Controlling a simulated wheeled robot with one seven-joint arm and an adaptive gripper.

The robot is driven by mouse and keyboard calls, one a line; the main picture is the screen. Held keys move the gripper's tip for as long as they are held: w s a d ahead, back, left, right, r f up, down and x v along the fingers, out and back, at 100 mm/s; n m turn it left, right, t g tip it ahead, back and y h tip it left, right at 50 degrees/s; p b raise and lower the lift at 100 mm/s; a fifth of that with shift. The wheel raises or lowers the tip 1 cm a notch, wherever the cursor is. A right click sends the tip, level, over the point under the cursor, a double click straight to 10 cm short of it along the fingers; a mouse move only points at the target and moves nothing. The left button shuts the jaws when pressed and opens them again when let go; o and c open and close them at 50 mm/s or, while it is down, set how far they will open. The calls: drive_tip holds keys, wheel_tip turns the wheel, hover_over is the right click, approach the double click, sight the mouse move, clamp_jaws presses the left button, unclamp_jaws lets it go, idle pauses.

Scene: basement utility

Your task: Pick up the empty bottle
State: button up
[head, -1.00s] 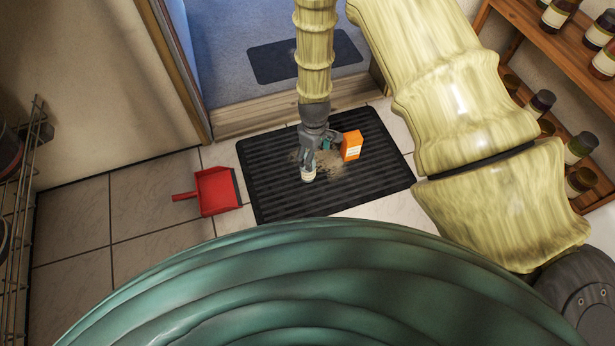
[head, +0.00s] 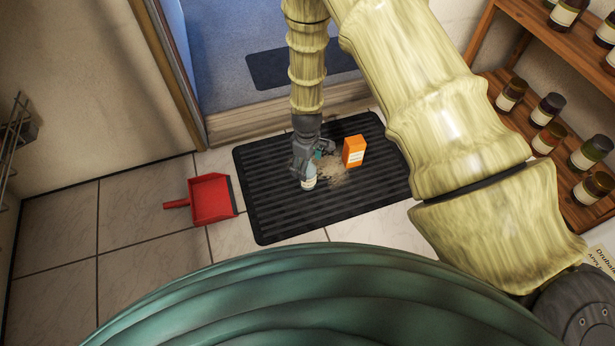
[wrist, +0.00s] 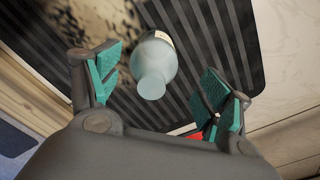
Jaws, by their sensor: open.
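The empty bottle (head: 309,182) is small and pale with a light label, standing on the black ribbed mat (head: 275,217). In the wrist view the bottle (wrist: 154,62) is pale blue-green, with its neck toward me. It lies between my teal finger pads, closer to the left one, with a wide gap to the right one. My gripper (wrist: 162,88) is open and holds nothing. In the head view my gripper (head: 311,165) is just above and beside the bottle, covering part of it.
An orange box (head: 354,151) stands on the mat right of the gripper, beside a patch of spilled dirt (head: 328,172). A red dustpan (head: 211,199) lies on the tiles to the left. A wooden shelf (head: 483,78) with several jars stands at right.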

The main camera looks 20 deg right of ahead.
drive_tip(key=shift+w+d+f+b, duration=0.15)
drive_tip(key=shift+f+b, duration=0.9)
drive_tip(key=shift+f, duration=0.25)
drive_tip(key=shift+w+d+f+b, duration=0.1)
drive_tip(key=shift+w+f+b, duration=0.05)
drive_tip(key=shift+f+b, duration=1)
drive_tip(key=shift+f, duration=0.1)
drive_tip(key=c, duration=1.1)
